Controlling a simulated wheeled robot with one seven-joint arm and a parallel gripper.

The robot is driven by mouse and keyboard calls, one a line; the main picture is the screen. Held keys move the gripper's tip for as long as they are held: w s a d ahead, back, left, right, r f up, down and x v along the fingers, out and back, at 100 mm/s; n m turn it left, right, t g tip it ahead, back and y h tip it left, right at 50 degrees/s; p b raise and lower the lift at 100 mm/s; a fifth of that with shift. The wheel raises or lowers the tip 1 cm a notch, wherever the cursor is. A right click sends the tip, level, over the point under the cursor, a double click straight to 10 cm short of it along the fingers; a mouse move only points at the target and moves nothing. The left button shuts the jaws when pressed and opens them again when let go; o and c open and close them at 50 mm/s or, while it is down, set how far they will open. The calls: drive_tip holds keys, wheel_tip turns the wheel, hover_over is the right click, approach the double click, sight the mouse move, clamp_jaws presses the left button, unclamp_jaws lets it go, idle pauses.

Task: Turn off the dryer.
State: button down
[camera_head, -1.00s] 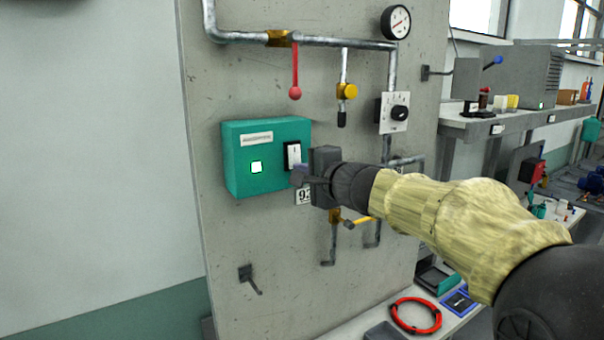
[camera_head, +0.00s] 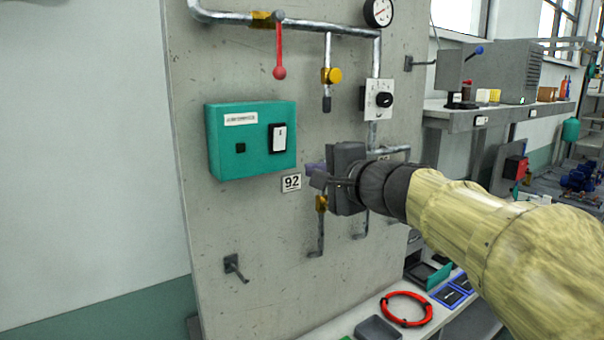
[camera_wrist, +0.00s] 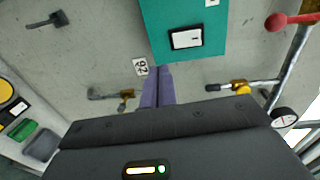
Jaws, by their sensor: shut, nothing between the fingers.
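A teal control box (camera_head: 225,150) is fixed to the grey panel, with a white rocker switch (camera_head: 279,138) in a black frame on its right side. Its small square indicator (camera_head: 240,147) is dark. The name plate (camera_head: 240,119) is too small to read. In the wrist view the box (camera_wrist: 215,45) is at the top with its switch (camera_wrist: 186,39). My gripper (camera_head: 314,172) is shut and empty, below and right of the switch, apart from it. Its fingers (camera_wrist: 157,87) point toward the panel, just below the box in the head view.
A plate marked 92 (camera_head: 291,183) is beside my fingertips. A red-handled valve (camera_head: 280,72), a yellow-knobbed valve (camera_head: 334,75) and a dial switch (camera_head: 384,99) are on the panel. A hook (camera_head: 235,267) sticks out lower left. A red hose coil (camera_head: 405,323) lies on the bench below.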

drive_tip(key=s+d+f+n+g+h+b, duration=0.1)
drive_tip(key=s+d+f+n+g+h, duration=0.15)
drive_tip(key=f, duration=0.95)
drive_tip(key=s+d+f+n+g+h, duration=0.1)
drive_tip(key=s+d+f+g+h, duration=0.2)
drive_tip(key=f, duration=0.8)
drive_tip(key=s+d+f+n+g+h, duration=0.2)
drive_tip(key=s+d+f+n, duration=0.1)
drive_tip(key=s+f, duration=0.4)
drive_tip(key=s+d+f+n+g+h, duration=0.1)
drive_tip(key=s+d+f+n+g, duration=0.2)
drive_tip(key=f, duration=0.9)
drive_tip(key=s+n, duration=0.2)
drive_tip(key=s, duration=0.2)
drive_tip(key=shift+s+g+h, duration=0.35)
drive_tip(key=shift+w+f, duration=0.1)
drive_tip(key=shift+w, duration=0.1)
drive_tip(key=shift+s+a, duration=0.15)
drive_tip(key=shift+a, duration=0.05)
